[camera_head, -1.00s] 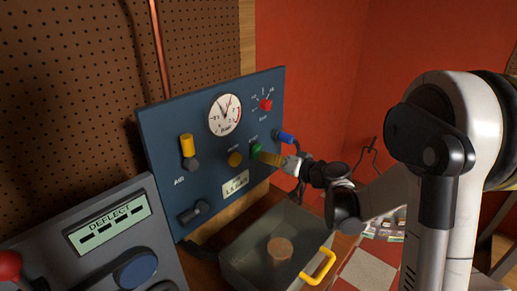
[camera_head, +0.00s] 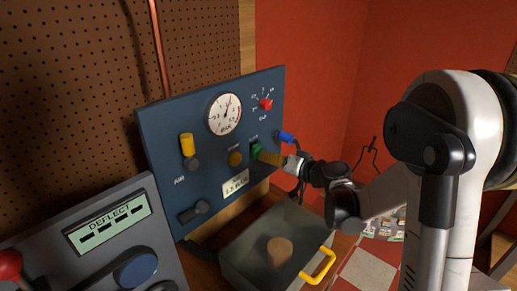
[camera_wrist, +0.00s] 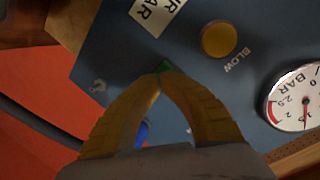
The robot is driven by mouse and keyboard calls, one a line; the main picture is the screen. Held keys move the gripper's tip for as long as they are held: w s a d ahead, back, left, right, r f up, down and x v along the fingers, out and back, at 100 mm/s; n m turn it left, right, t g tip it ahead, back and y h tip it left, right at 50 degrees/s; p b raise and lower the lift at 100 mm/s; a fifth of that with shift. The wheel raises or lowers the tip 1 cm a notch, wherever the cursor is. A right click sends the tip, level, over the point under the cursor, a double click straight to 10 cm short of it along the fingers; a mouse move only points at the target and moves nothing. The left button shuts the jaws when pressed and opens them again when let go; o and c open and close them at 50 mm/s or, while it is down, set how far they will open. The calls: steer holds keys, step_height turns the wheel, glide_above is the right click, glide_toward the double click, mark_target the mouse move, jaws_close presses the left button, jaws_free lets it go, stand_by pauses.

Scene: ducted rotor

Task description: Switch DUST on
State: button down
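A small green switch (camera_head: 256,150) sits on the blue panel, right of the yellow BLOW button (camera_head: 235,158). The lettering above it is too blurred to read surely, so I cannot confirm that it says DUST. My gripper (camera_head: 262,155) has yellow fingers pointing at the panel, with their tips at the green switch.
The blue panel (camera_head: 215,100) also carries a pressure gauge (camera_head: 225,114), a red knob (camera_head: 265,104), a yellow AIR lever (camera_head: 187,145) and a blue fitting (camera_head: 286,137) close right of the green switch. A clear box with a yellow handle (camera_head: 318,266) stands below. A DEFLECT unit (camera_head: 108,224) is at left.

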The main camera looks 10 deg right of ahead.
steer(key=shift+a, duration=0.1)
steer(key=shift+w+a+r, duration=0.15)
steer(key=shift+w, duration=0.15)
steer(key=shift+w+a+r, duration=0.2)
steer(key=shift+w+a, duration=0.05)
steer(key=shift+w, duration=0.1)
stand_by(0.9)
steer(key=shift+s+d+f, duration=0.1)
steer(key=shift+s+d+f+b, duration=0.3)
steer(key=shift+s+d+b, duration=0.1)
steer(key=shift+s, duration=0.15)
stand_by(0.4)
steer(key=s+d, duration=0.1)
steer(key=s+f+b, duration=0.1)
steer(key=s+d+f+b, duration=0.1)
steer(key=shift+s+d, duration=0.3)
steer(key=shift+s, duration=0.05)
